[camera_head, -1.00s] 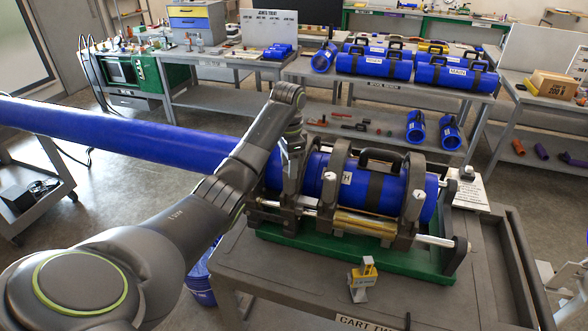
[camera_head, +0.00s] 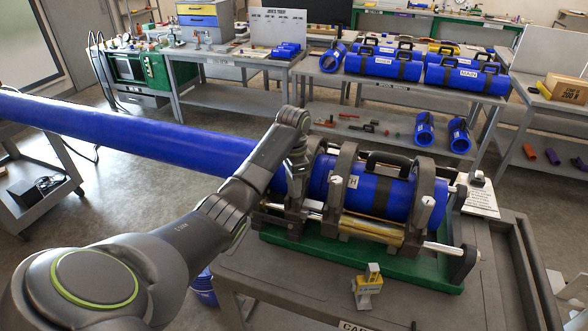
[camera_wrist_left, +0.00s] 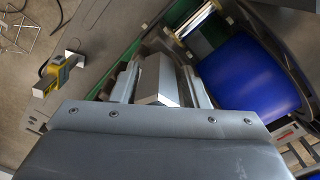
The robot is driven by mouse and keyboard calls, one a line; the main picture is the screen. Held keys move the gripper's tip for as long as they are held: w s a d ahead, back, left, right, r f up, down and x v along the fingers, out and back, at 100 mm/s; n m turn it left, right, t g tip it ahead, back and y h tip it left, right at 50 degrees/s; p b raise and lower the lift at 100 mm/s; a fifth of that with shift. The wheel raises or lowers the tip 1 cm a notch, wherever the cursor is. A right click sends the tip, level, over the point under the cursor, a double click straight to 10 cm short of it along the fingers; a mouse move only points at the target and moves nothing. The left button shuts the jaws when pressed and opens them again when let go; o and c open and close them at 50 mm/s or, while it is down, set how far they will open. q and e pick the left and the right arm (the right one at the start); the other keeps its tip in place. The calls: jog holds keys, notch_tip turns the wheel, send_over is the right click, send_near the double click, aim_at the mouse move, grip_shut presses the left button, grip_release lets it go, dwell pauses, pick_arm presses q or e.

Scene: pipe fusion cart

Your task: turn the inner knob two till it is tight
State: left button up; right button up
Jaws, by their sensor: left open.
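The pipe clamp machine (camera_head: 440,278) sits on its green base on the grey cart and has several dark clamp rings. A blue pipe with a black handle (camera_head: 385,200) lies in the right-hand rings. A long blue pipe (camera_head: 130,128) enters from the left. Pale-tipped knobs show on two rings, one at the middle ring (camera_head: 332,191) and one at the right ring (camera_head: 428,201). My left gripper (camera_head: 297,185) points down at the left clamp. In the left wrist view its open fingers (camera_wrist_left: 158,88) flank a grey block (camera_wrist_left: 157,78). I cannot tell whether this is the inner knob two, or whether they touch.
A sign (camera_head: 481,198) lies behind the machine's right end. A shelf bench (camera_head: 400,90) with blue pipe pieces stands behind. The cart top in front of the green base is mostly clear.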

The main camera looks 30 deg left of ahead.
pick_arm(q)
jog(key=shift+w+d, duration=0.15)
jog(key=c, duration=0.7)
jog(key=shift+c, duration=0.2)
jog(key=shift+m+p, duration=0.3)
jog(key=shift+m, duration=1.2)
